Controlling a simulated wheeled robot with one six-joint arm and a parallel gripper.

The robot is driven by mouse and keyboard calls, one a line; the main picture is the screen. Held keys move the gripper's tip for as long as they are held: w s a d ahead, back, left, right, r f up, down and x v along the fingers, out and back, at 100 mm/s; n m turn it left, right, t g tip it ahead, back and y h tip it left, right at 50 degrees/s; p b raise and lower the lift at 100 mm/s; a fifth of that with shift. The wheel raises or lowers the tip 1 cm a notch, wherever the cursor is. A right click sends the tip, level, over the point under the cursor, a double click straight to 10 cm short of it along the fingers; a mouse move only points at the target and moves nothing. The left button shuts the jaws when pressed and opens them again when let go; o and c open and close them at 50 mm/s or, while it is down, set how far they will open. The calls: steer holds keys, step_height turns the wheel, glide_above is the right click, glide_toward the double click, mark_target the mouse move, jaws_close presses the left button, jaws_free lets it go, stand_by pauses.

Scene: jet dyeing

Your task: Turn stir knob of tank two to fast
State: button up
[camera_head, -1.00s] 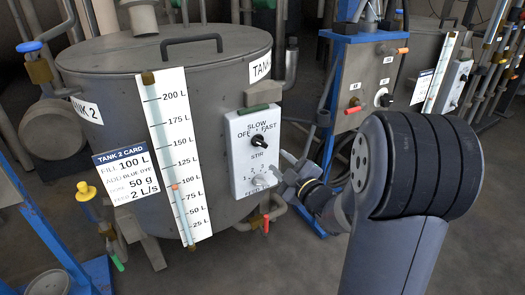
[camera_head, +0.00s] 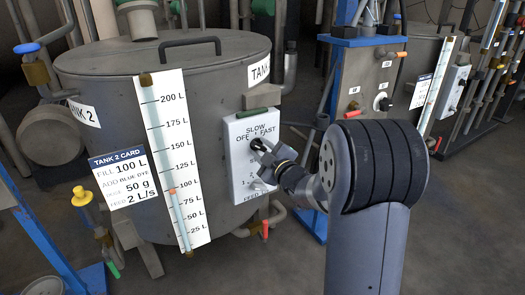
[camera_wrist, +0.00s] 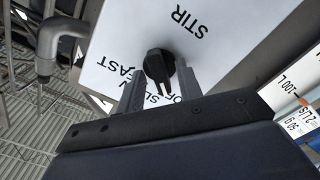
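Tank two (camera_head: 225,110) is a grey lidded drum with a white control panel (camera_head: 240,190) on its front right. The black stir knob (camera_wrist: 159,65) sits on that panel, between the STIR print and the SLOW, OFF and FAST labels. Its narrow end lies toward the SLOW and OFF labels in the wrist view; its exact setting is unclear. My gripper (camera_head: 260,150) is at the panel, partly hiding the knob and labels in the head view. In the wrist view its fingers (camera_wrist: 160,85) stand apart, one on each side of the knob, with narrow gaps visible.
A lower feed knob (camera_head: 260,186) is close below my gripper. A level gauge (camera_head: 172,160) and the tank 2 card (camera_head: 119,175) are left of the panel. A red-handled valve (camera_head: 265,229) is below. Another tank's control panel (camera_head: 455,90) stands at the right.

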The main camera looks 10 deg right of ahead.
jaws_close()
steer(key=shift+m, duration=0.3)
steer(key=m+p, duration=0.1)
steer(key=m, duration=0.2)
steer(key=shift+r+m+p, duration=0.1)
steer(key=shift+m+p, duration=0.2)
steer(key=shift+p, duration=0.1)
steer(key=m+p, duration=0.2)
steer(key=m, duration=0.2)
steer(key=m+p, duration=0.2)
steer(key=m, duration=0.4)
steer(key=m+p, duration=0.2)
steer(key=m, duration=0.3)
steer(key=shift+d+m, duration=0.1)
steer(key=shift+m, duration=0.2)
steer(key=shift+p, duration=0.3)
